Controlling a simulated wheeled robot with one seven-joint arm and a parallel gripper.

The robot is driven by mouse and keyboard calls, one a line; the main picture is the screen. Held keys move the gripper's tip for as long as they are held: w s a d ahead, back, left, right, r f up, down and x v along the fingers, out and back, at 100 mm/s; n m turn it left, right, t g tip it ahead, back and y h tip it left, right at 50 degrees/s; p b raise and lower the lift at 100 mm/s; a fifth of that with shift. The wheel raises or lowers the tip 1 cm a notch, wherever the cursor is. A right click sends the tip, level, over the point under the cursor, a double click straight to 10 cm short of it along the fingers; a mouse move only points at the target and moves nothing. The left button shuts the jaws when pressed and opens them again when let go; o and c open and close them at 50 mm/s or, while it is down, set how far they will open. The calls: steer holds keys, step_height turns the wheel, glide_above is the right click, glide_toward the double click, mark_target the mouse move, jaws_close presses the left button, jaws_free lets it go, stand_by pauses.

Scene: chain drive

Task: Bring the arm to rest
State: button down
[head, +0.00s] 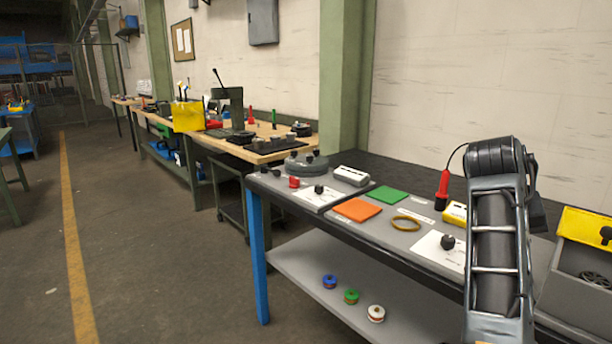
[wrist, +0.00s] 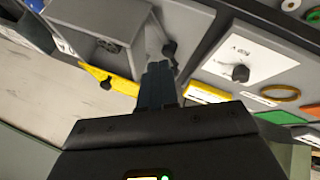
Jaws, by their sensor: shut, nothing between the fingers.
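My arm stands upright over the right part of the grey workbench (head: 295,188) in the head view, its upper part bent over at the top. My gripper (wrist: 158,70) shows in the wrist view with its two dark fingers together and nothing between them. Its fingertips appear in front of the bench, near a grey box (wrist: 125,20) with a yellow edge and a dark knob. I cannot tell whether they touch anything. The gripper cannot be made out in the head view.
On the bench are an orange mat (head: 357,210), a green mat (head: 390,196), a yellow ring (head: 406,223), a white card with a black knob (head: 447,242) and a red-handled tool (head: 442,188). Several spools lie on the lower shelf (head: 300,262).

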steer(key=s+f+n+t+h, duration=0.1)
steer(key=s+f+n+t, duration=0.4)
steer(key=f, duration=1)
steer(key=s+a+f+n+t+y, duration=0.1)
steer(key=s+a+f+t, duration=0.1)
steer(key=s+a+f, duration=0.35)
steer(key=s+a+f+n+t+y, duration=0.1)
steer(key=s+a+f+y, duration=0.15)
steer(key=s, duration=0.65)
steer(key=s+a+r+n+t+y, duration=0.1)
steer(key=s+a, duration=0.3)
steer(key=s, duration=0.3)
steer(key=s+a+r+t+y, duration=0.1)
steer(key=s+a+t+y, duration=0.15)
steer(key=s, duration=0.45)
steer(key=s+a+r+m, duration=0.1)
steer(key=s+a+r, duration=0.2)
steer(key=s+r, duration=0.2)
steer(key=s+a+r+m+t+y, duration=0.1)
steer(key=s+a+r, duration=0.2)
steer(key=s+r, duration=0.2)
steer(key=shift+v, duration=1.2)
steer(key=shift+a+f, duration=0.1)
